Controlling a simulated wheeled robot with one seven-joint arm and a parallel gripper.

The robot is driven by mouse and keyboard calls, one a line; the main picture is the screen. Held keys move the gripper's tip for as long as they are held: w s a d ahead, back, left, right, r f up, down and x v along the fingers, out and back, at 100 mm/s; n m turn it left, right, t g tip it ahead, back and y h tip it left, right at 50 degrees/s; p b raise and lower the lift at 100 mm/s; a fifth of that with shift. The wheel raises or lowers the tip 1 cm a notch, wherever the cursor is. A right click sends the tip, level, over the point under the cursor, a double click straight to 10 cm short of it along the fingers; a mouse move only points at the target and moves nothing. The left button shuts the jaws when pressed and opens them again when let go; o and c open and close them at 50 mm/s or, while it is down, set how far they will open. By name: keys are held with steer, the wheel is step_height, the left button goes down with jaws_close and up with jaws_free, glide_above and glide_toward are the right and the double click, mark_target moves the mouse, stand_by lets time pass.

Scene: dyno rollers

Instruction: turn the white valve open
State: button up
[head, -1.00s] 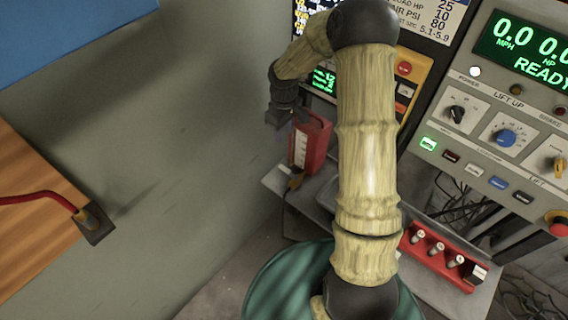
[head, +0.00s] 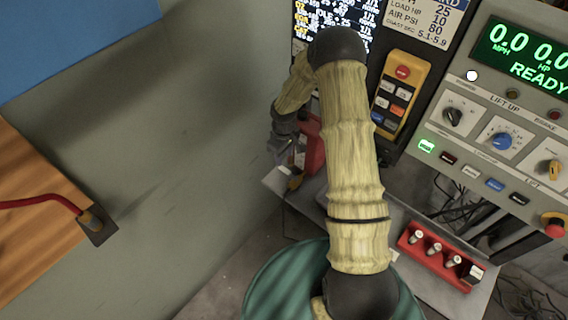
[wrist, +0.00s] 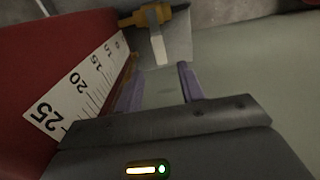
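In the wrist view a brass-yellow fitting (wrist: 138,19) at the top carries a pale, whitish lever, the valve (wrist: 157,42), which points down towards my fingers. My gripper (wrist: 158,78) is open, with its two purple fingers apart and nothing clearly held between them. The lever's end lies just beyond the fingertips, near the gap; I cannot tell whether they touch. In the head view my gripper (head: 281,146) is beside the red container (head: 313,150), above the small yellow fitting (head: 295,182) at its base. The lever is too small to make out there.
The red container's white scale (wrist: 75,88) runs close along the left of my fingers. A grey shelf (head: 282,186) lies below.

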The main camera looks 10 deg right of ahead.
mark_target(284, 168)
step_height(284, 168, down, 6)
steer(key=shift+f+p, duration=0.1)
steer(key=shift+p, duration=0.3)
steer(key=shift+c, duration=0.2)
jaws_close()
